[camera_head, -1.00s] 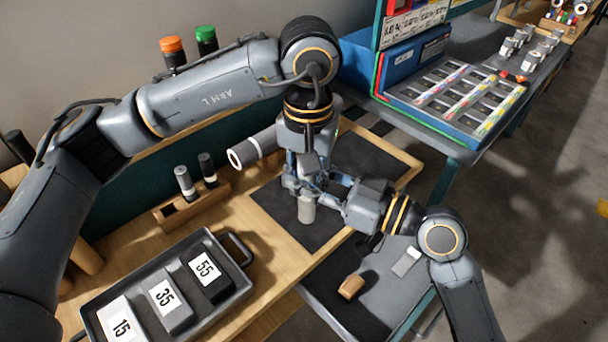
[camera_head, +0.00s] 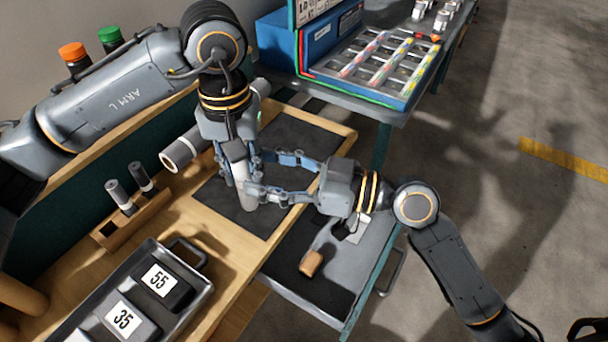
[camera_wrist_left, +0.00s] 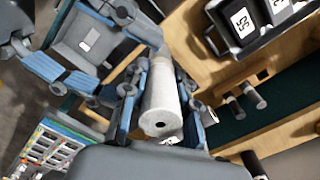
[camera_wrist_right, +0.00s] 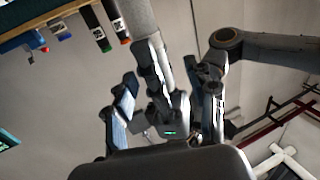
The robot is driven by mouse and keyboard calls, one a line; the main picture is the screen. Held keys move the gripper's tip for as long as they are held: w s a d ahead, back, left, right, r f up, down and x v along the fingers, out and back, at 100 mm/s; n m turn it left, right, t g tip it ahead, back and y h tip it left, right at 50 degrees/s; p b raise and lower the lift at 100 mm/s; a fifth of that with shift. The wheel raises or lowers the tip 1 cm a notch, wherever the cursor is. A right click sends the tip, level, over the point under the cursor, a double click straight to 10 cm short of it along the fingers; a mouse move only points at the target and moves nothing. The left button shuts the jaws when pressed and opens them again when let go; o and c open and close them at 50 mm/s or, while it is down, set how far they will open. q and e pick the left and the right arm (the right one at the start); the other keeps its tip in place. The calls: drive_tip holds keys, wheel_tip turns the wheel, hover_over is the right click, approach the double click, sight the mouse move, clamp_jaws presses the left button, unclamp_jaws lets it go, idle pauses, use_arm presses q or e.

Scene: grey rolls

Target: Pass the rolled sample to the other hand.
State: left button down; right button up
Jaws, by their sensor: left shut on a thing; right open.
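The rolled sample (camera_head: 246,192) is a pale grey cylinder, roughly upright above the dark mat (camera_head: 222,197). My left gripper (camera_head: 237,158) points down and is shut on its upper part. The left wrist view shows the roll (camera_wrist_left: 160,103) end-on between the fingers. In the right wrist view the roll (camera_wrist_right: 142,18) shows at the top, and the open right fingers (camera_wrist_right: 170,100) overlap my left gripper.
Another grey hollow roll (camera_head: 182,149) lies behind on the bench. A tray (camera_head: 199,292) with numbered blocks stands at front left. A lower grey surface (camera_head: 345,262) carries a small tan block (camera_head: 311,263). A blue sorter box (camera_head: 273,45) stands at the back.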

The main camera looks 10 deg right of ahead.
sight(243, 198)
use_arm(q)
drive_tip(key=shift+s, duration=0.15)
use_arm(e)
drive_tip(key=s+d+r, duration=0.2)
drive_tip(key=s+d, duration=0.6)
drive_tip(key=d, duration=0.1)
use_arm(q)
drive_tip(key=s, duration=0.5)
drive_tip(key=shift+s, duration=0.4)
use_arm(e)
drive_tip(key=x, duration=1.2)
drive_tip(key=shift+f, duration=0.25)
drive_tip(key=shift+a, duration=0.1)
drive_tip(key=shift+w, duration=0.1)
clamp_jaws()
use_arm(q)
drive_tip(key=c, duration=1)
unclamp_jaws()
drive_tip(key=shift+s, duration=0.1)
drive_tip(key=shift+o, duration=0.2)
drive_tip(key=shift+d, duration=0.1)
